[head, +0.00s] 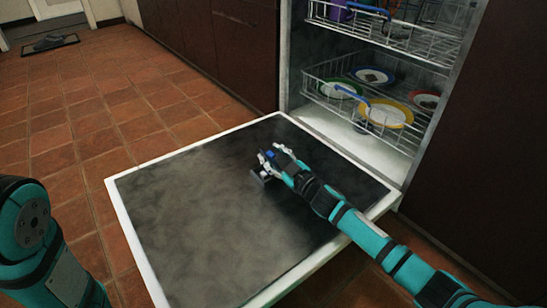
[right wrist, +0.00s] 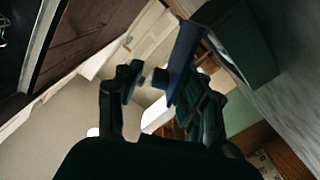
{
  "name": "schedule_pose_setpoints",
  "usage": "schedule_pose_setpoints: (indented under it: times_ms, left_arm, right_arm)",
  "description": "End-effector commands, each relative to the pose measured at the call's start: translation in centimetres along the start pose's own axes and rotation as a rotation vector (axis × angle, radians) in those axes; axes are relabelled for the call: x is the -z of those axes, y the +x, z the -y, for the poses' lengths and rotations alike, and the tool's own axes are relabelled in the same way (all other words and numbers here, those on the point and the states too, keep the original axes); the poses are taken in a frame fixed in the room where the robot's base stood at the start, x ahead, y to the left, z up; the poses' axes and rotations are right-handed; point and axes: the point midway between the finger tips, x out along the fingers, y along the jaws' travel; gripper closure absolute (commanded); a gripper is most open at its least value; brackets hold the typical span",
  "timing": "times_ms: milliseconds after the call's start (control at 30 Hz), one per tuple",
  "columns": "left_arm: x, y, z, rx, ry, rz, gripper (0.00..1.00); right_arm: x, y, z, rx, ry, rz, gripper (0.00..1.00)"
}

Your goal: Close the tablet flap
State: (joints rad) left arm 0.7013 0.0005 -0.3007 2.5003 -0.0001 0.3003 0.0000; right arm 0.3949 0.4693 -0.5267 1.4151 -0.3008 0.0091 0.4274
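The dishwasher door (head: 190,215) lies folded down flat, with its dark inner face up. A small dark dispenser (head: 258,177) sits on it, partly hidden by my right gripper (head: 272,162). The blue tablet flap (head: 267,156) shows at the fingertips. In the right wrist view the flap (right wrist: 182,62) stands up from the dark dispenser box (right wrist: 240,45), raised and not lying over it. My right gripper (right wrist: 152,92) is open, with a gap between its fingers. The flap is in front of one finger; I cannot tell whether they touch. My left gripper is out of view.
The dishwasher's lower rack (head: 336,108) holds several plates, and the upper rack (head: 395,35) is above it. Dark cabinet fronts (head: 225,45) flank the opening. My left arm is at the lower left. The tiled floor (head: 95,120) is clear left of the door.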

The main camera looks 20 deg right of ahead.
Motion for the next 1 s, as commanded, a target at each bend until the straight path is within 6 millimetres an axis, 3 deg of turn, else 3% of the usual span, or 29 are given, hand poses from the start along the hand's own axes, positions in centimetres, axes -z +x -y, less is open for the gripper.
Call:
schedule_pose_setpoints:
  times_ms: [67,333,567,733,1000]
  left_arm:
    - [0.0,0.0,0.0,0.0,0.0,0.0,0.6]
    - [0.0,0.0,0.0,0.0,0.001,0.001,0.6]
    - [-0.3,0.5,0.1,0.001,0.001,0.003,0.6]
    - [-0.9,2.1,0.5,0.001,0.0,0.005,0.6]
    - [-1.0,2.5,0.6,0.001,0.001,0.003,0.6]
  right_arm:
    - [0.0,0.0,0.0,0.0,0.0,0.0,0.64]
    - [0.0,0.0,0.0,0.0,0.0,-0.001,0.99]
    - [0.3,0.0,0.1,-0.001,-0.032,0.0,1.0]
    - [0.5,0.0,1.3,-0.003,-0.231,0.002,1.0]
    - [0.0,0.0,2.8,-0.003,-0.489,0.0,1.0]
